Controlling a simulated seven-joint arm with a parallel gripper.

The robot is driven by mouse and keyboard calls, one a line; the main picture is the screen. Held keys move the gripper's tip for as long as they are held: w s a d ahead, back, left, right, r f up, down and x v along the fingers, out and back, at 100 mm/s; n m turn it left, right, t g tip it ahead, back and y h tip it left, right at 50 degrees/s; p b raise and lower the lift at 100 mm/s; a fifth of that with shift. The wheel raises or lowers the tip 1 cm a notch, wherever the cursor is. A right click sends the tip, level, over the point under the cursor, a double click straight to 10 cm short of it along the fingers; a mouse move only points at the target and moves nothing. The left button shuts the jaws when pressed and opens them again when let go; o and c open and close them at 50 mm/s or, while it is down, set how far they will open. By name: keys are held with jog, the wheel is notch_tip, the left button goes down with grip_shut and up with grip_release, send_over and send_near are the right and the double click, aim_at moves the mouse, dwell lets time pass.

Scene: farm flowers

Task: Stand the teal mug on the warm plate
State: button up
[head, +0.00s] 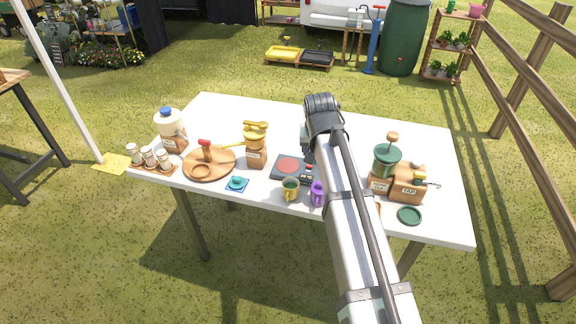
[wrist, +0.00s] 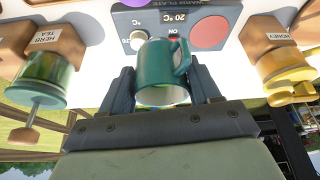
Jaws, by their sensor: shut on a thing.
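The teal mug (wrist: 154,68) is between the two fingers of my gripper (wrist: 164,80) in the wrist view, with its handle to the right. My gripper is shut on it. The grey warm plate (wrist: 128,20) lies beyond the mug, with a round red pad (wrist: 208,26), knobs and a 20 °C label. The mug overlaps the knob side in this view, and the pad is clear of it. In the head view the warm plate (head: 281,178) is on the white table, its right part covered by my arm. The held mug is hidden there.
A dark green and yellow mug (head: 290,188) and a purple mug (head: 317,194) stand along the front edge. A honey dispenser (head: 256,150) stands left of the plate, and a herb tea dispenser (head: 386,165) to the right. The back of the table is clear.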

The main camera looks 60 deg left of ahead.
jog(key=s+a+n, duration=0.2)
jog(key=s+a, duration=0.1)
jog(key=a, duration=0.5)
jog(key=n+g+y, duration=0.1)
jog(key=n+g, duration=0.1)
jog(key=n, duration=0.2)
send_over(286, 162)
jog(key=d, duration=0.2)
jog(key=shift+s+d+f, duration=0.1)
jog(key=shift+f, duration=4.7)
jog(key=shift+f, duration=0.1)
jog(key=o, duration=1.3)
jog(key=v, duration=1.2)
